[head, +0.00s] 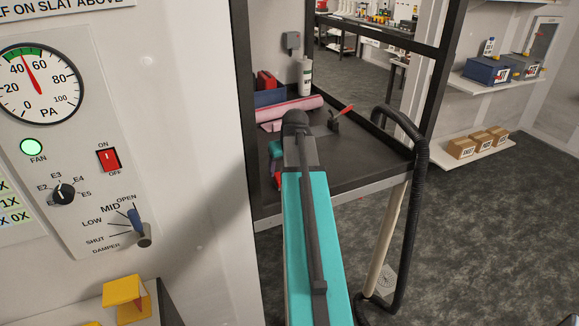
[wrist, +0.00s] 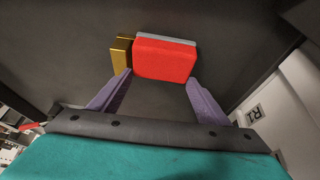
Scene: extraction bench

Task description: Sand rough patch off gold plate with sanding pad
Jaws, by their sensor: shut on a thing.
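In the wrist view my gripper (wrist: 159,79) has its two purple fingers on either side of a red block with a grey layer, the sanding pad (wrist: 164,60). The gripper is shut on the pad. The gold plate (wrist: 120,55) shows partly at the pad's left, on the dark surface; the pad hides part of it. I cannot tell whether pad and plate touch, and no rough patch is visible.
The dark bench (head: 375,158) has a raised rim. At its back are a pink roll (head: 297,108), a white bottle (head: 305,77) and a blue box (head: 269,97). A red-handled tool (head: 339,117) lies right of my arm. A black hose (head: 418,190) hangs at the right.

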